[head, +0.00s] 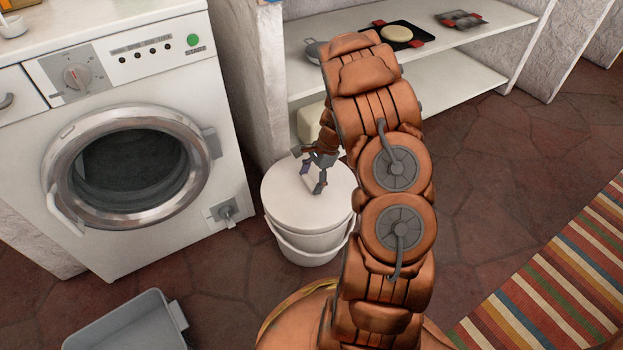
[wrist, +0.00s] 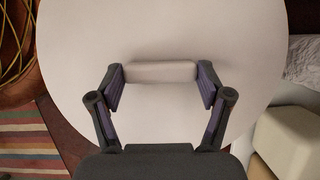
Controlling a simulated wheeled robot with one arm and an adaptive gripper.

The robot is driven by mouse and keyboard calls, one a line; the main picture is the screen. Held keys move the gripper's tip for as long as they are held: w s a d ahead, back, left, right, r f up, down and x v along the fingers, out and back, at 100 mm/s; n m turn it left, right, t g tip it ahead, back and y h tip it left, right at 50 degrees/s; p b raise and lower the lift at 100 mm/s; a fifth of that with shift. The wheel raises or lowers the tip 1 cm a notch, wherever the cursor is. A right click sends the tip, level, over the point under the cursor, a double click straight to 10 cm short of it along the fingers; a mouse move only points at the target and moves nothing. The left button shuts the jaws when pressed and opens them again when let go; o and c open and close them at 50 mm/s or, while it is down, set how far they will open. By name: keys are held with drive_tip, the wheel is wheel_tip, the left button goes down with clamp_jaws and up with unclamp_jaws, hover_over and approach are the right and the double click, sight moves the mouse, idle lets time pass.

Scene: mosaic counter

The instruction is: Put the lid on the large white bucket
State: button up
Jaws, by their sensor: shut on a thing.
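The large white bucket (head: 309,255) stands on the floor to the right of the washing machine. The round white lid (head: 283,200) lies over the bucket's top in the head view; I cannot tell whether it is fully seated. My gripper (head: 318,186) is above the lid, pointing down. In the wrist view the lid (wrist: 230,40) fills most of the picture, and my gripper (wrist: 160,84) has its two fingers at either end of the lid's bar handle (wrist: 160,72), shut on it. The bucket is hidden below the lid in the wrist view.
The washing machine (head: 200,110) stands close at the left. A white shelf (head: 450,85) with a pan and a tray is behind. A grey bin (head: 130,325) sits at the front left, and a striped rug (head: 560,285) lies at the right. Open tiled floor is between.

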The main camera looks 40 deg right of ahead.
drive_tip(key=shift+f+p, duration=0.5)
drive_tip(key=shift+p, duration=0.3)
idle(0.9)
drive_tip(key=o, duration=1.2)
drive_tip(key=shift+r+p, duration=2.45)
drive_tip(key=shift+r, duration=1.1)
